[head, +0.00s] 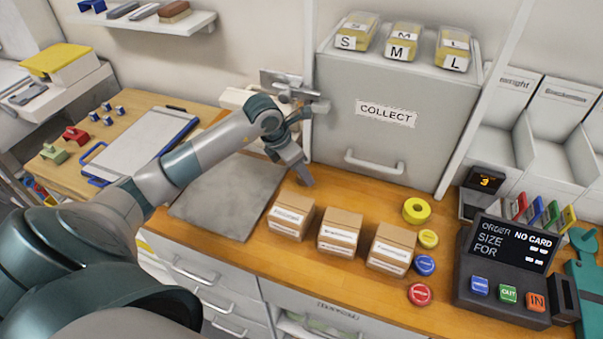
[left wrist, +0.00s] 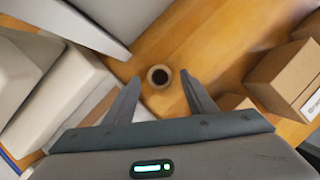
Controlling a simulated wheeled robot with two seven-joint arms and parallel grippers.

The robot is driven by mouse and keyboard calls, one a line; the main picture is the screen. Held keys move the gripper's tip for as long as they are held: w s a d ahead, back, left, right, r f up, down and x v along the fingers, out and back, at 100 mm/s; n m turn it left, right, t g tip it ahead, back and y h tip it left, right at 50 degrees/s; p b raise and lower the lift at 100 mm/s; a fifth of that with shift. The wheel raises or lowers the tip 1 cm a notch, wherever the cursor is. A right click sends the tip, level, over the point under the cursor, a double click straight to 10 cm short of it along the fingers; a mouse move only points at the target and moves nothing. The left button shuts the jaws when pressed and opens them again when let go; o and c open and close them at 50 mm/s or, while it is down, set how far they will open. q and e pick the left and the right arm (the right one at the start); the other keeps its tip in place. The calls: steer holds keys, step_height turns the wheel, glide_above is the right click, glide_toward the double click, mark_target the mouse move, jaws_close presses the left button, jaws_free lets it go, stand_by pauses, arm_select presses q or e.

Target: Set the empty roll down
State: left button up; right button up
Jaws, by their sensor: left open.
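The empty roll (left wrist: 159,76) is a small brown cardboard tube with a dark hole, seen end-on in the left wrist view. It appears to stand upright on the wooden counter (head: 345,195). My left gripper (left wrist: 160,82) is open, with one fingertip on either side of the roll and a gap visible on both sides. In the head view my left gripper (head: 304,180) points down at the counter in front of the grey COLLECT cabinet (head: 400,90). The roll cannot be made out there. My right gripper is not in view.
Three labelled cardboard boxes (head: 340,233) stand just right of my gripper. A grey mat (head: 228,190) lies to its left. A yellow ring (head: 416,210), coloured discs (head: 424,265) and an order terminal (head: 505,275) are further right.

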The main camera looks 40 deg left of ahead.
arm_select(q)
steer(key=b+v, duration=0.2)
steer(key=v, duration=0.8)
steer(key=shift+b, duration=0.3)
steer(key=shift+s, duration=0.1)
stand_by(0.3)
